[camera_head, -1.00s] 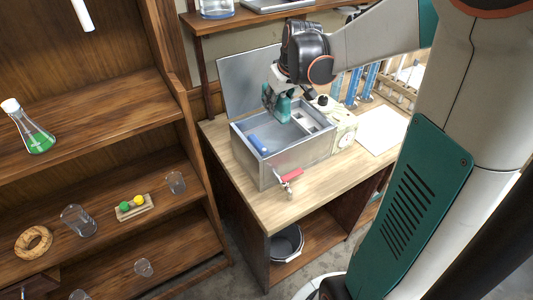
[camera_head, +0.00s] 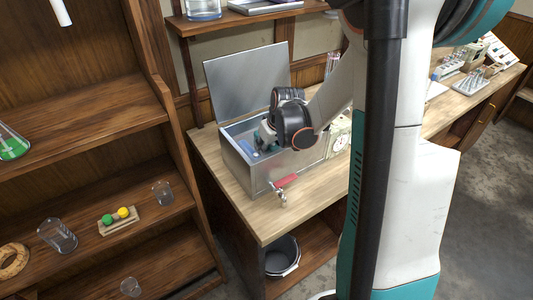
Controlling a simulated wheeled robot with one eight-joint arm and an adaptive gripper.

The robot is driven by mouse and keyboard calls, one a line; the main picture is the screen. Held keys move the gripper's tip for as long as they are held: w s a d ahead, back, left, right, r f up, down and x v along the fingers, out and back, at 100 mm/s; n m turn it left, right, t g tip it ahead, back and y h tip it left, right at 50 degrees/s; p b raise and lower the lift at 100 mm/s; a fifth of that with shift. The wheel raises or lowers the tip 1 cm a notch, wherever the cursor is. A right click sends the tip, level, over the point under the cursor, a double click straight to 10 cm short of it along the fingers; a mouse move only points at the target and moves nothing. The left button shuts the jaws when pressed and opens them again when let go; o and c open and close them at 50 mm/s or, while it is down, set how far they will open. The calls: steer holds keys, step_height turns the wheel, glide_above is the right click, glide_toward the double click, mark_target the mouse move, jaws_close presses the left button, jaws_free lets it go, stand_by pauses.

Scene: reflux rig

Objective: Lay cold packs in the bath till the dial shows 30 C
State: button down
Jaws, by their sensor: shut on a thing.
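The metal bath (camera_head: 257,178) stands on the wooden bench with its lid (camera_head: 245,85) raised behind it. A blue cold pack (camera_head: 247,148) lies inside the bath by its left wall. My gripper (camera_head: 264,138) is down at the bath's opening, just right of that pack. It is shut on what seems to be another cold pack, mostly hidden by the fingers and wrist. The pale dial box (camera_head: 340,138) stands at the bath's right end, partly behind my arm. Its reading is too small to tell.
A tap with a red handle (camera_head: 286,181) sticks out from the bath's front. A bucket (camera_head: 282,256) stands under the bench. The shelf unit at left holds glassware and a block with green and yellow balls (camera_head: 119,221). Bare bench top lies before the bath.

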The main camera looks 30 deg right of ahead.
mark_target(274, 147)
steer(key=shift+f, duration=0.65)
steer(key=shift+f, duration=0.1)
steer(key=c, duration=1.6)
jaws_free()
steer(key=shift+o, duration=0.2)
steer(key=p+v, duration=0.4)
steer(key=v, duration=0.8)
steer(key=shift+a, duration=0.1)
